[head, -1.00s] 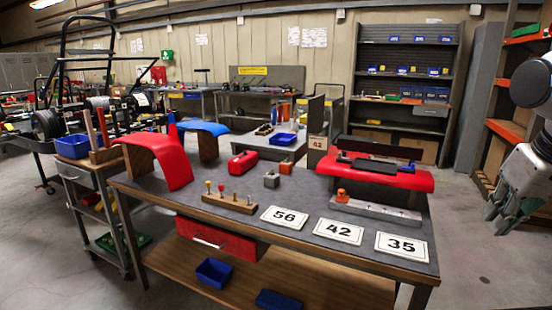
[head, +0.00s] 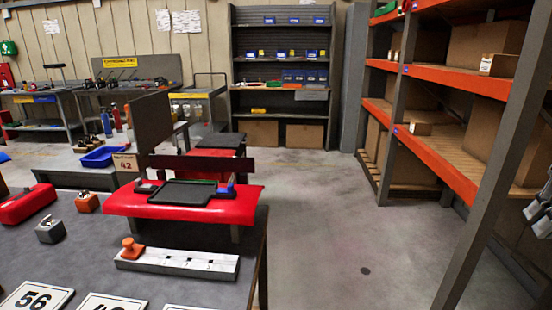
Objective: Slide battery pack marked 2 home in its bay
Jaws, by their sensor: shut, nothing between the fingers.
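I cannot make out a battery pack marked 2 or its bay in the head view. A red kart body piece (head: 130,203) stands at the far side of the near table, with a dark flat tray (head: 183,193) on top. A small blue item (head: 231,181) sits by the tray's right end, too small to identify. My gripper (head: 538,217) is at the right edge, partly cut off, shut and empty, well away from the table.
The near table (head: 95,255) holds a white slotted block (head: 185,263) with an orange knob, a red case (head: 27,204), small grey and orange blocks, and number cards. An orange-beamed rack (head: 440,155) stands on the right. Open floor (head: 330,240) lies between.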

